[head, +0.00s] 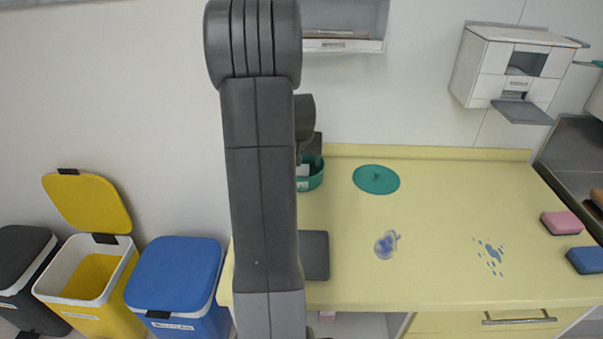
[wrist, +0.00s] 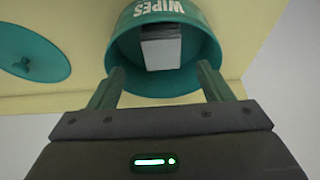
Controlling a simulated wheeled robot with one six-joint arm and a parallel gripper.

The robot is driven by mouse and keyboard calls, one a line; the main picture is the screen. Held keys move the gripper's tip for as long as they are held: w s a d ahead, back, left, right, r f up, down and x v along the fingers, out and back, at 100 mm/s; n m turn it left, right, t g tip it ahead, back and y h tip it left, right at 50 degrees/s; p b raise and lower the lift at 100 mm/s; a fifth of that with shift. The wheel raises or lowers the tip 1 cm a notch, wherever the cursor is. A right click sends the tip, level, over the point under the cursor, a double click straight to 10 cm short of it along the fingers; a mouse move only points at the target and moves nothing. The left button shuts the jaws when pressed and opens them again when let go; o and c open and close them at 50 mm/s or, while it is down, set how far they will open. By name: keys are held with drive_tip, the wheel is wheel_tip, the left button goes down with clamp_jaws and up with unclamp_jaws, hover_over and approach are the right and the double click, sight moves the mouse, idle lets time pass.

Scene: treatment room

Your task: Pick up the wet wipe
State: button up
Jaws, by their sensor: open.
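A green tub marked WIPES (wrist: 198,62) is open in the wrist view, its mouth facing my gripper. A pale, whitish wet wipe (wrist: 161,50) shows inside its mouth. In the head view the tub (head: 316,181) stands on the counter, partly hidden behind my arm, with a bit of white (head: 302,170) in it. My gripper (wrist: 160,72) is open, its two fingers spread on either side at the tub's near rim. Nothing is seen between the fingertips; whether they touch the tub I cannot tell.
The round green lid (head: 377,180) lies flat on the yellow counter (head: 440,200). A clear bluish item (head: 387,245) and blue spots (head: 490,254) are on the counter. Pink (head: 561,223) and blue (head: 586,260) sponges sit at right. A yellow bin (head: 90,275) stands open at left.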

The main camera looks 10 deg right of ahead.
drive_tip(key=shift+w+a+f, duration=0.1)
drive_tip(key=shift+w+f, duration=0.05)
drive_tip(key=shift+f, duration=0.35)
drive_tip(key=shift+p+x, duration=0.65)
drive_tip(key=shift+x, duration=2)
drive_tip(key=shift+w, duration=0.1)
drive_tip(key=c, duration=1)
drive_tip(key=shift+c, duration=0.2)
wheel_tip(320, 180, up, 10)
drive_tip(key=b, duration=0.1)
drive_tip(key=o, duration=0.4)
drive_tip(key=c, duration=0.3)
drive_tip(key=shift+c, duration=0.2)
